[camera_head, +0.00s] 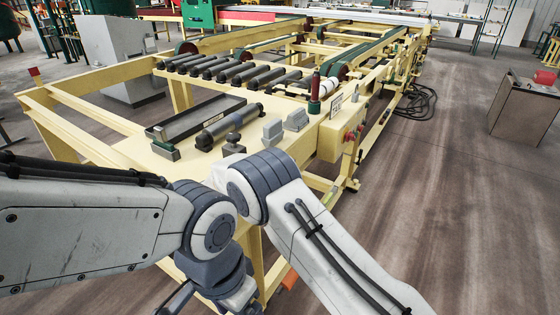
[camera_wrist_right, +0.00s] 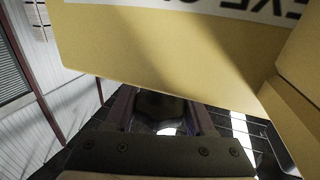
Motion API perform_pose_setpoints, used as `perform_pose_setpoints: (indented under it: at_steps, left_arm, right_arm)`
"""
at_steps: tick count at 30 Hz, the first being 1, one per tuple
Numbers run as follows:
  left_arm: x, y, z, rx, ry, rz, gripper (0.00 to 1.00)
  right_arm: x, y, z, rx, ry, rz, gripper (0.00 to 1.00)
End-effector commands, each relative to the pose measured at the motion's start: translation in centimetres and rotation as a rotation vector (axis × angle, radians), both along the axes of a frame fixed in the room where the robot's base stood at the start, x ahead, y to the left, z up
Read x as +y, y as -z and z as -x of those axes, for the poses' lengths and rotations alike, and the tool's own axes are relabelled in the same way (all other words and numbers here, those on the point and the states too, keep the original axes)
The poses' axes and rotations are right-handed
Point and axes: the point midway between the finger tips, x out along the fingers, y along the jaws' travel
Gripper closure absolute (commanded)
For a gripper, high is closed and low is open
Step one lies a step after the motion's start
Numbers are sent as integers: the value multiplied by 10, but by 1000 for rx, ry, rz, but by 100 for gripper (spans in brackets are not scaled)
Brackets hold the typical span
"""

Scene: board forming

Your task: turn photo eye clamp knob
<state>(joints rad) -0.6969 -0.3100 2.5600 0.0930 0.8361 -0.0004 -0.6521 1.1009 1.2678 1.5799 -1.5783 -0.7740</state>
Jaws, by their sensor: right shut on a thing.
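In the right wrist view, the two fingers of my right gripper (camera_wrist_right: 162,118) close around a dark, rounded knob (camera_wrist_right: 160,103). The knob sits just under the lower edge of a yellow panel (camera_wrist_right: 160,45). The panel carries a white label (camera_wrist_right: 225,8), cut off by the frame, with upside-down letters that seem to read "EYE". In the head view, my right gripper is hidden behind its own arm. My left gripper (camera_head: 178,299) hangs low at the bottom edge, partly cut off, in front of the yellow bench; its finger opening is unclear.
The yellow bench (camera_head: 185,170) bears a dark roller cylinder (camera_head: 228,126), a long black tray (camera_head: 195,118), grey blocks (camera_head: 272,130) and a red-and-green post (camera_head: 315,95). A conveyor with rollers (camera_head: 240,72) extends behind. Open floor (camera_head: 450,210) lies to the right.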

Motion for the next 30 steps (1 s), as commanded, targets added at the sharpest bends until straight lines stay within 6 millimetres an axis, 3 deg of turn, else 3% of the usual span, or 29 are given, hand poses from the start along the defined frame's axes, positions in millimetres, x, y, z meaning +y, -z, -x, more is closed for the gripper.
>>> perform_pose_setpoints:
  at_steps: [1,3,14,17,22,30]
  left_arm:
    - [0,0,0,0,0,0,16]
    - [0,0,0,0,0,0,16]
    - [0,1,0,0,0,0,16]
    - [0,3,0,0,0,0,16]
    - [0,8,0,0,0,0,16]
    - [0,13,0,0,0,0,16]
  right_arm:
    - [1,-2,-1,-4,-3,2,38]
    - [1,-2,-1,-4,-3,2,16]
    - [0,-4,-1,-3,-1,0,16]
    - [0,-13,-1,-5,-2,-1,16]
    - [0,-46,0,-8,-2,-2,16]
    - [-42,-72,28,-4,0,0,16]
